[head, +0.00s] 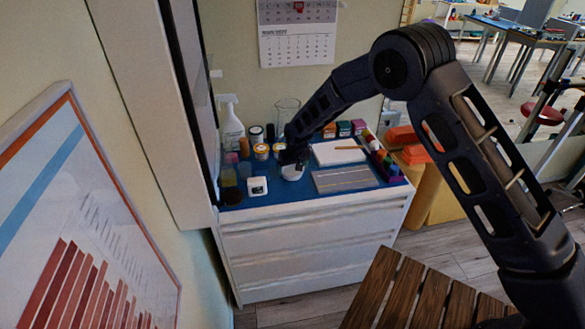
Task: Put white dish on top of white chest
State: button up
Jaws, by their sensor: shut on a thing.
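The white chest (305,243) stands against the wall, with drawers in front and a blue top crowded with things. My gripper (292,163) reaches down from the right over the middle of the top. It is shut on the small white dish (292,173), which shows just below the fingers. The dish is at or very near the blue surface; I cannot tell whether it touches it. The fingers and the dish's far side are partly hidden by my wrist.
A white box (257,187), spray bottle (230,122), glass flask (286,112), several jars and a white tray (338,151) crowd the top. A grey case (344,179) lies to the right of the dish. A slatted wooden bench (405,290) stands in front.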

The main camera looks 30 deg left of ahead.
jog(key=shift+f, duration=0.1)
jog(key=o, duration=0.8)
jog(key=v, duration=1.2)
jog(key=shift+w, duration=0.1)
